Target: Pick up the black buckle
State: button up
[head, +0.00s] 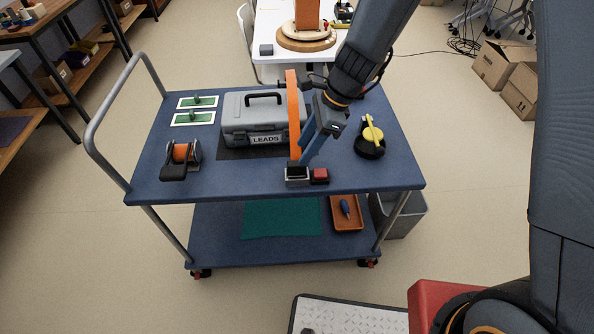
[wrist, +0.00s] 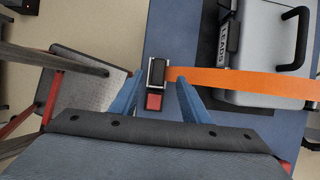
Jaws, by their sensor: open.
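The black buckle (head: 297,171) is at the front edge of the blue cart top, at the near end of an orange strap (head: 292,105). A red block, probably its release button (head: 320,175), sits beside it. In the wrist view the buckle (wrist: 157,72) has a metal-looking frame, with the red part (wrist: 154,102) below it and the strap (wrist: 240,82) running right. My gripper (head: 303,160) is open just above and behind the buckle. In the wrist view its blue fingers (wrist: 159,80) lie on either side of the buckle, apart from it; the height gap is hard to judge.
The strap crosses a grey case (head: 257,118) marked LEADS. An orange-reel tape dispenser (head: 180,160) and two green boards (head: 193,117) lie left; a black-and-yellow item (head: 370,138) lies right. A lower shelf (head: 215,247) holds a brown tray (head: 346,213).

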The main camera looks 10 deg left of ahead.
aim_at(297, 163)
jog(key=shift+p+x, duration=0.65)
jog(key=shift+x, duration=2.8)
jog(key=shift+d, duration=0.15)
grip_shut()
